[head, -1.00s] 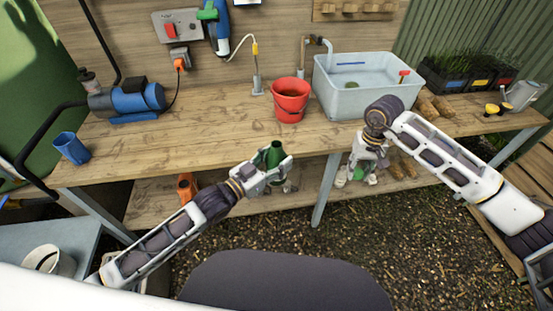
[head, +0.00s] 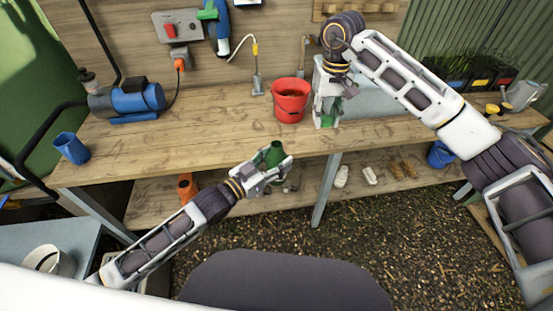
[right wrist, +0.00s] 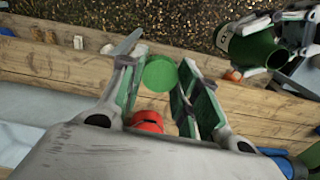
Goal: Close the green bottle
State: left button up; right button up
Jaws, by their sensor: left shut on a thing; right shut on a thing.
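The green bottle (head: 273,154) is held in my left gripper (head: 272,169), in front of the workbench's front edge. In the right wrist view the bottle (right wrist: 252,50) shows at the upper right, tilted in the picture, with its dark open mouth uncovered. My right gripper (head: 327,118) is above the bench top, in front of the tub and to the right of the bottle. In the right wrist view a round green cap (right wrist: 160,73) sits between the tips of the right gripper (right wrist: 158,82), which is shut on it. The cap is apart from the bottle.
A red bucket (head: 291,101) stands on the bench (head: 200,147) just left of my right gripper. A pale tub (head: 378,104) is behind that gripper, partly hidden. A blue pump (head: 138,98) and a blue cup (head: 71,148) stand at the left. The bench middle is clear.

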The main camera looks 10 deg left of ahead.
jog(key=s+a+r+n, duration=0.2)
jog(key=a+r, duration=0.6)
jog(key=a, duration=0.3)
jog(key=n, duration=0.1)
send_near(276, 154)
jog(key=shift+w+r, duration=0.7)
jog(key=shift+f, duration=0.15)
jog(key=shift+f, duration=1.9)
jog(key=shift+f, duration=0.85)
jog(key=shift+f, duration=0.55)
